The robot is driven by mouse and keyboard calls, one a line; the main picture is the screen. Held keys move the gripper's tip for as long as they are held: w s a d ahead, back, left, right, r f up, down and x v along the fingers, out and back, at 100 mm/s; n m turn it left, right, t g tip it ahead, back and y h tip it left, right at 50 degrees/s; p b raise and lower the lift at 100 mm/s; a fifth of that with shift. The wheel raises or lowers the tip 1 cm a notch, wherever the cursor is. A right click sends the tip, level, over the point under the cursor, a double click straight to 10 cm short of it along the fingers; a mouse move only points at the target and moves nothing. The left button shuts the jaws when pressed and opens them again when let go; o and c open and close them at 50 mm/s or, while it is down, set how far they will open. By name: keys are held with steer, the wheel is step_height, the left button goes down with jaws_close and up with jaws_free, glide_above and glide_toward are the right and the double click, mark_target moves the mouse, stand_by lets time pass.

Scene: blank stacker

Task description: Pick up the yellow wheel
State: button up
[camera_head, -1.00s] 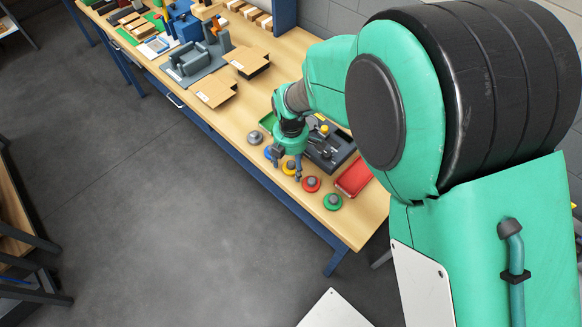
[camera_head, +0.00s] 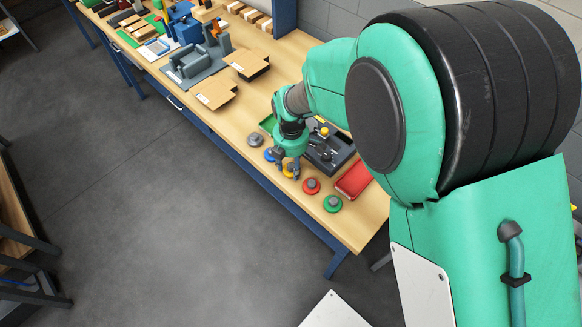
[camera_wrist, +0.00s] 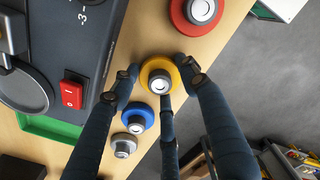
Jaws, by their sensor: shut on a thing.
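The yellow wheel (camera_wrist: 159,75) is a yellow ring with a grey hub, seen from above in the wrist view. In the head view it (camera_head: 288,171) shows only partly, beneath my gripper (camera_head: 287,174), near the table's front edge. In the wrist view, the dark fingers of my gripper (camera_wrist: 158,80) are closed around the yellow wheel, with fingertips at its left, right and lower sides. Whether the wheel rests on the table or is just lifted, I cannot tell.
A blue wheel (camera_wrist: 137,117) and a grey wheel (camera_wrist: 123,145) lie on one side, a red wheel (camera_wrist: 201,10) on the other. A green wheel (camera_head: 333,203) and a red box (camera_head: 354,179) are beyond. A dark machine (camera_head: 330,150) stands close behind. The wooden table (camera_head: 352,228) ends at the front.

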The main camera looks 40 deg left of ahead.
mark_target(291, 166)
steer(key=shift+r, duration=0.85)
step_height(291, 166, up, 2)
steer(key=shift+r+p, duration=0.15)
steer(key=shift+p, duration=0.4)
steer(key=s+d, duration=0.4)
steer(key=d, duration=0.2)
steer(key=s+d+r+p, duration=0.1)
steer(key=s+d, duration=0.3)
steer(key=d, duration=0.3)
steer(key=shift+s+d+p, duration=0.2)
steer(key=shift+d+p, duration=0.1)
